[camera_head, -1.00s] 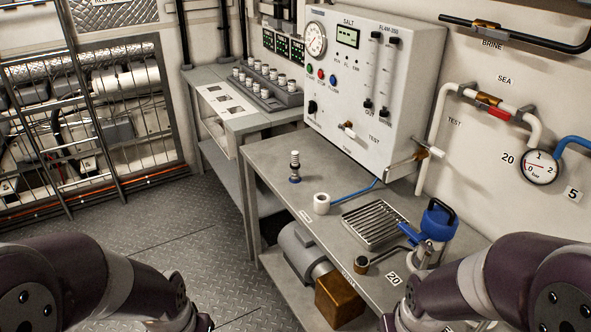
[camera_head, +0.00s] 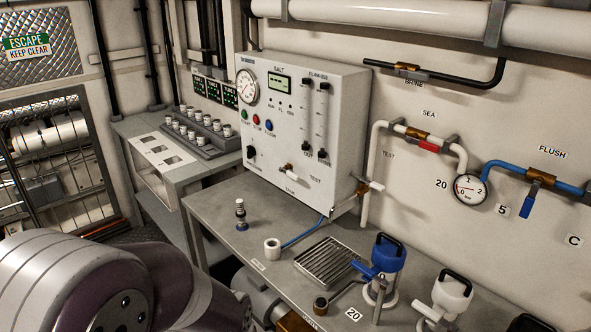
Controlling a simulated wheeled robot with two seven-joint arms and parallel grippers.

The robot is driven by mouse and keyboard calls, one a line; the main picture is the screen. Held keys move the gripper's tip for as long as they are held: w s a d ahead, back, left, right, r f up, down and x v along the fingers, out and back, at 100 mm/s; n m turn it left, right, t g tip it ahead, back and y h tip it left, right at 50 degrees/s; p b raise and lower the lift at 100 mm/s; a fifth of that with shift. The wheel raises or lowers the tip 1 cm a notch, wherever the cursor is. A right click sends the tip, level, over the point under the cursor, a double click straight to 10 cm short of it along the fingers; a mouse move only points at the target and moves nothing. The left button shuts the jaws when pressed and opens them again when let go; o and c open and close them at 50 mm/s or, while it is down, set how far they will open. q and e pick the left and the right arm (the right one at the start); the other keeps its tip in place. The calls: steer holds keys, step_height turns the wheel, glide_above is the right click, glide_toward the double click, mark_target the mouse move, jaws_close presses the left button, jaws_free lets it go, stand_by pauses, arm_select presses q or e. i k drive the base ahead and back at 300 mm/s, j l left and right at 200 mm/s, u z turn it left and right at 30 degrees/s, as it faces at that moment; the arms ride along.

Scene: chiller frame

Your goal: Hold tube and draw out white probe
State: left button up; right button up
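On the grey bench (camera_head: 215,203) a short white hollow cylinder (camera_head: 272,249) stands with a dark opening at its top. A blue line (camera_head: 303,233) runs from beside it to the panel's foot. Behind it to the left stands a small upright fitting with a pale, banded top (camera_head: 240,208) and a dark base. I cannot tell which of these is the tube or the white probe. My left arm fills the lower left, but its gripper is out of view. My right gripper is out of view too.
A white SALT panel (camera_head: 315,175) with a gauge and knobs stands at the bench's back. A metal drain grate (camera_head: 328,262), a blue-topped pitcher (camera_head: 388,254) and a white-topped one (camera_head: 452,290) stand to the right. A side table holds a rack of several white-capped jars (camera_head: 205,137).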

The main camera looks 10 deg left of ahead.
mark_target(239, 206)
steer(key=i+j+z, duration=0.2)
steer(key=j+z, duration=0.75)
steer(key=j, duration=0.25)
steer(key=j+z, duration=0.5)
steer(key=j, duration=0.65)
steer(key=k+j+z, duration=0.1)
steer(key=j, duration=0.4)
steer(key=k+j, duration=0.1)
steer(key=j, duration=0.95)
steer(key=k+j+z, duration=0.1)
steer(key=j, duration=0.35)
steer(key=k+j, duration=0.15)
steer(key=j, duration=0.35)
steer(key=i+j+z, duration=0.05)
